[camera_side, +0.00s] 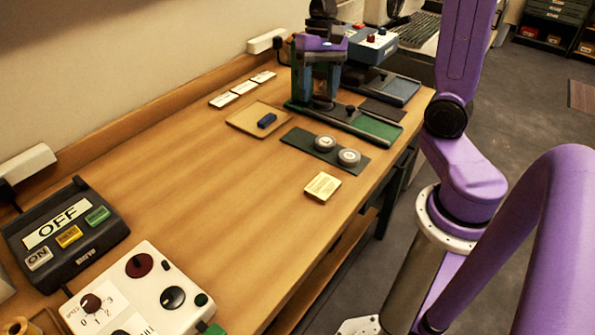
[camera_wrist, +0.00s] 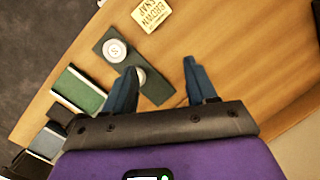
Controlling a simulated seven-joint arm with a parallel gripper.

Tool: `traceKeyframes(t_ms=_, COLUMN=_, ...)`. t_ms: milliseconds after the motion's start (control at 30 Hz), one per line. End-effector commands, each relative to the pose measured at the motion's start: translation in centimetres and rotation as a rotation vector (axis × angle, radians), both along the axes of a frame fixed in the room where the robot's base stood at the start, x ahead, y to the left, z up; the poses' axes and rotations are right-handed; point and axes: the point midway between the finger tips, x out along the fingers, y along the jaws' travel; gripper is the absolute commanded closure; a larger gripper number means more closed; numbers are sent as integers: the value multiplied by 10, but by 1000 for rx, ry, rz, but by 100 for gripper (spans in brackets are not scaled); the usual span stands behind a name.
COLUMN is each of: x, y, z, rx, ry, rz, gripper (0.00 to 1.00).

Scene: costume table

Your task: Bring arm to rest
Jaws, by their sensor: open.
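My gripper (camera_side: 318,92) hangs fingers-down over the far part of the wooden table (camera_side: 200,150). In the wrist view my gripper (camera_wrist: 160,66) has its two blue fingers spread apart with nothing between them. In that view its left finger partly covers one of two round grey discs (camera_wrist: 115,50) on a dark strip (camera_wrist: 155,88). In the side view the dark strip (camera_side: 300,142) lies in front of the gripper with both discs (camera_side: 348,157) on it. Contact between fingers and table things cannot be told.
A tan tray (camera_side: 245,121) holds a blue block (camera_side: 267,120). A lettered card (camera_side: 322,186) lies near the front edge. A green plate (camera_side: 372,127) is beside the gripper. An OFF-sign box (camera_side: 70,262) and a white dial panel (camera_side: 140,300) stand near left. The middle table is clear.

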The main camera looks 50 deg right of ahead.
Motion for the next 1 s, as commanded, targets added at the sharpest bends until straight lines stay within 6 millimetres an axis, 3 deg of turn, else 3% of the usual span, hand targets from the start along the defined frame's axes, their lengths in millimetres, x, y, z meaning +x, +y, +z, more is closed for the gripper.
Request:
traceKeyframes(t_ms=200, x=-45, y=45, z=-9, rx=-38, ry=-69, rz=412, gripper=43)
traceKeyframes(t_ms=400, x=-90, y=71, z=-18, rx=-59, ry=-137, rz=789, gripper=43)
traceKeyframes(t_ms=700, x=-156, y=87, z=-32, rx=-68, ry=-243, rz=1340, gripper=43)
traceKeyframes(t_ms=1000, x=-186, y=88, z=-39, rx=-64, ry=-300, rz=1620, gripper=43)
